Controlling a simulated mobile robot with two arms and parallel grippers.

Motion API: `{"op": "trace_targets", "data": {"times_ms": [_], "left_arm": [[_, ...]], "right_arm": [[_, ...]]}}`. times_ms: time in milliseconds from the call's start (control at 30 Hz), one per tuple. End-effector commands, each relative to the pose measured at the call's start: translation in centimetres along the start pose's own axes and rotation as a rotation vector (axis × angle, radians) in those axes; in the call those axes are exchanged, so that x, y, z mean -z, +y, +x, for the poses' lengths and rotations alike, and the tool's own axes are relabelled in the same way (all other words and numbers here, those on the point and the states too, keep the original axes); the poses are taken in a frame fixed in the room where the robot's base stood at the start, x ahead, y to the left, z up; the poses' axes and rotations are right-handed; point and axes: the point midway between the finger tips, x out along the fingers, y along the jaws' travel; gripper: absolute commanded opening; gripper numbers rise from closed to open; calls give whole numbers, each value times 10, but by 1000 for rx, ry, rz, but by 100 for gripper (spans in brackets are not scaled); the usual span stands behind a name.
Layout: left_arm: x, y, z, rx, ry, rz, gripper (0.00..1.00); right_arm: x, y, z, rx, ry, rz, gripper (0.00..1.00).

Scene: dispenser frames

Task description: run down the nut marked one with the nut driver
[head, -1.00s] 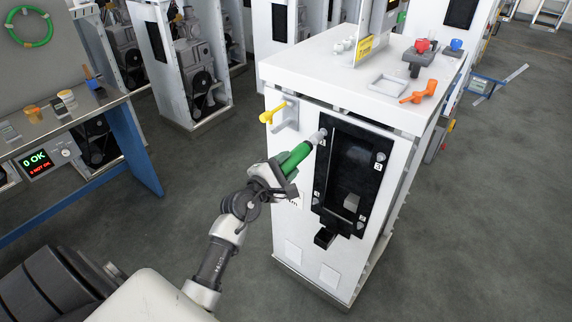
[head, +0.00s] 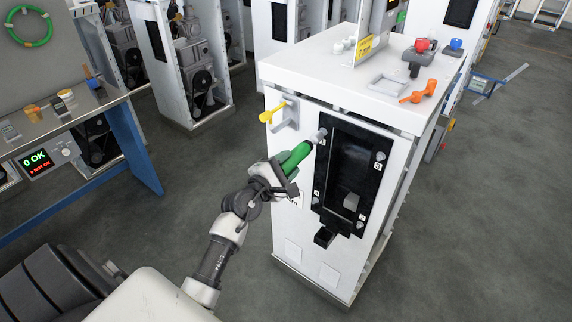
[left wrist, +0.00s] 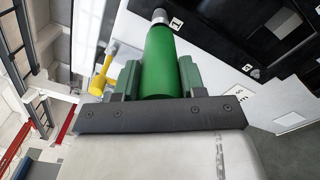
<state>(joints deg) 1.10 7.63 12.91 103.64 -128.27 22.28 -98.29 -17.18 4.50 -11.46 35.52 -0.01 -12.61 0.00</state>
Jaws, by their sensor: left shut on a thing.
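My left gripper (head: 275,176) is shut on the green nut driver (head: 296,157). The driver points up and right at the upper left corner of the black panel (head: 350,165). Its grey socket end (head: 319,136) is at the nut position beside label 1, and hides the nut there. In the left wrist view the green driver (left wrist: 160,62) stands between the jaws, and its socket tip (left wrist: 159,16) is next to the label 1 (left wrist: 176,24). I cannot tell how far the socket sits over the nut. My right gripper is not in view.
A yellow-handled tool (head: 272,113) hangs in a grey holder left of the panel. An orange tool (head: 418,91), a grey tray (head: 387,86) and a red knob (head: 421,45) are on the white cabinet top. A workbench (head: 75,112) stands at left.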

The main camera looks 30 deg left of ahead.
Motion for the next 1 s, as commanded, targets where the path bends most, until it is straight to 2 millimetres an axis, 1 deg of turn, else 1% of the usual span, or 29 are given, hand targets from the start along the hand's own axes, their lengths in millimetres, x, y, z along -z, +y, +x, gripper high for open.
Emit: {"op": "trace_targets", "data": {"times_ms": [867, 1000], "left_arm": [[-1, 2, 13, -4, -2, 1, 12], [-1, 2, 13, -4, -2, 1, 12]], "right_arm": [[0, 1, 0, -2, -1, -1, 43], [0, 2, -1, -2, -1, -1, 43]]}}
